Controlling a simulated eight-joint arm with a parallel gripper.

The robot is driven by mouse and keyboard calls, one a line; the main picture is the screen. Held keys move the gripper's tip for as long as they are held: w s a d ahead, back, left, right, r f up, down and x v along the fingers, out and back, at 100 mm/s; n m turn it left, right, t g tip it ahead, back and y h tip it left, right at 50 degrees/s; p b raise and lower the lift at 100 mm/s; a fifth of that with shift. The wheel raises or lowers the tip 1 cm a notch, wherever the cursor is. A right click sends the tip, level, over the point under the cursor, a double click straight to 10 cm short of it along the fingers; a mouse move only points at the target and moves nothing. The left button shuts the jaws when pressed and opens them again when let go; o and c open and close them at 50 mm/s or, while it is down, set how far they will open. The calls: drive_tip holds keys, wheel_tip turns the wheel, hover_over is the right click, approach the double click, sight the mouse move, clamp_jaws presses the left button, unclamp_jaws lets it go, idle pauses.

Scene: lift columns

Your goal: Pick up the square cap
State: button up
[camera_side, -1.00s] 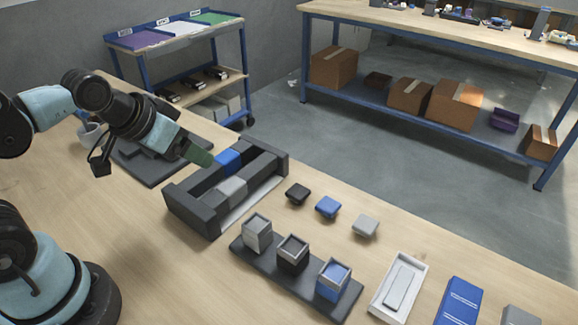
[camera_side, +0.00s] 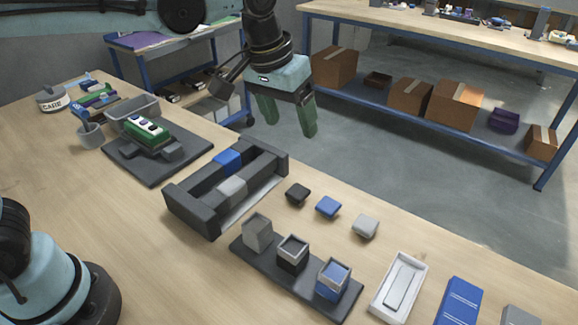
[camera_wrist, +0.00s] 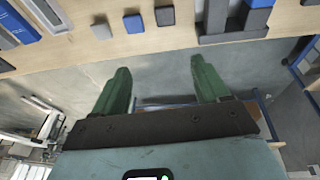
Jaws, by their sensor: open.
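Three small square caps lie in a row on the table: a black cap (camera_side: 297,194), a blue cap (camera_side: 328,207) and a grey cap (camera_side: 365,226). The wrist view shows the black (camera_wrist: 165,16), blue (camera_wrist: 133,23) and grey (camera_wrist: 101,31) caps near its top edge, beyond the fingertips. I cannot tell which one the task means. My gripper (camera_side: 290,128) has green fingers spread apart with nothing between them. It hangs above and behind the caps in the side view, touching none. In the wrist view my gripper (camera_wrist: 160,66) is also open and empty.
A dark rack (camera_side: 178,212) with blue and grey blocks stands left of the caps. A dark base (camera_side: 270,272) with grey, black and blue square columns stands in front. The table's far edge runs behind the caps.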

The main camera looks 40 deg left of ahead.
drive_tip(key=w+d+f+g, duration=0.2)
drive_tip(key=w+d, duration=0.1)
drive_tip(key=d, duration=0.5)
drive_tip(key=g+y, duration=0.1)
hover_over(366, 223)
drive_tip(key=f, duration=1.1)
drive_tip(key=shift+s+a, duration=0.15)
drive_tip(key=shift+a, duration=0.05)
drive_tip(key=shift+d+f, duration=0.2)
drive_tip(key=shift+f, duration=2.45)
drive_tip(key=c, duration=1.1)
drive_tip(key=shift+r, duration=0.1)
